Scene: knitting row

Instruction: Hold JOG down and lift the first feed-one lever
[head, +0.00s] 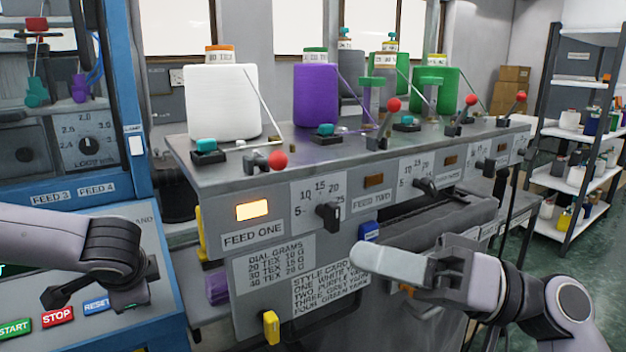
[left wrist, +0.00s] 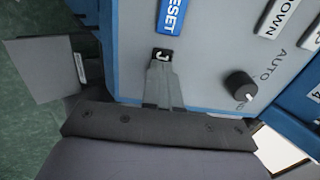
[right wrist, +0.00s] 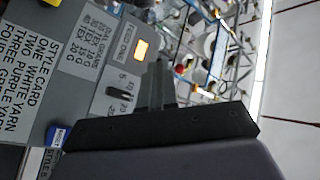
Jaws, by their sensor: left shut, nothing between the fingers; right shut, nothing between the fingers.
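The feed-one lever with its red ball (head: 278,160) lies low at the front edge of the machine top, below the white yarn cone (head: 222,102). The red ball also shows in the right wrist view (right wrist: 180,69), just beyond the fingertips. My right gripper (head: 362,256) is shut and empty, in front of the style card and below right of the lever, apart from it. My left gripper (head: 130,300) is shut over the blue console. In the left wrist view its fingertips (left wrist: 160,66) are at the black JOG button (left wrist: 164,56), partly covering it; I cannot tell whether it is pressed.
The FEED ONE lamp (head: 252,210) glows orange. A black dial knob (head: 328,216) sticks out near my right gripper. Other red-ball levers (head: 393,104) stand raised further along. START (head: 14,328), STOP (head: 58,316) and RESET (head: 96,304) sit close to my left gripper.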

